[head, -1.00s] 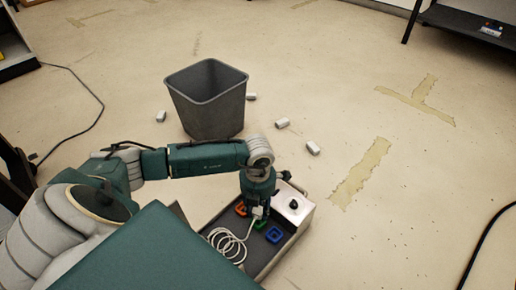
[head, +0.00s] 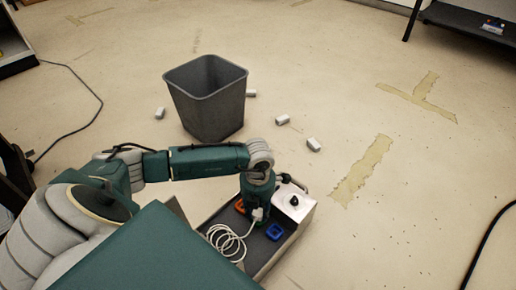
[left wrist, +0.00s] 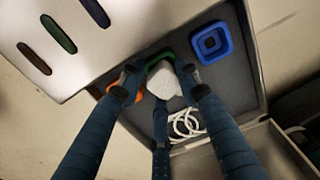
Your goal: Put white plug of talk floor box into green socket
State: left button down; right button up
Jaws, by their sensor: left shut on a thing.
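The talk floor box (head: 262,262) is a grey open tray with a white panel (head: 295,203) carrying a black knob. In the head view my left gripper (head: 257,215) points down over the tray. In the left wrist view its fingers (left wrist: 160,85) are shut on the white plug (left wrist: 164,79). The plug is right at the green socket (left wrist: 157,57), which is partly hidden behind it; I cannot tell whether it is inserted. The orange socket (head: 240,206) and blue socket (head: 274,232) lie on either side. A coiled white cable (head: 228,241) lies in the tray. My right gripper is not in view.
A grey bin (head: 207,98) stands behind my arm. Several small white pieces lie on the floor around it, one here (head: 313,145). A black cable (head: 485,245) runs at the right. The floor right of the box is mostly clear.

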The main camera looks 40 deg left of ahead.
pick_arm(q)
jog(key=shift+f, duration=0.35)
dwell(0.3)
jog(key=c, duration=1.2)
grip_release()
jog(key=shift+o, duration=0.2)
jog(key=shift+w+r, duration=0.1)
jog(key=shift+r, duration=0.05)
jog(key=shift+r, duration=0.4)
notch_tip(320, 180, up, 11)
jog(key=shift+s, duration=0.2)
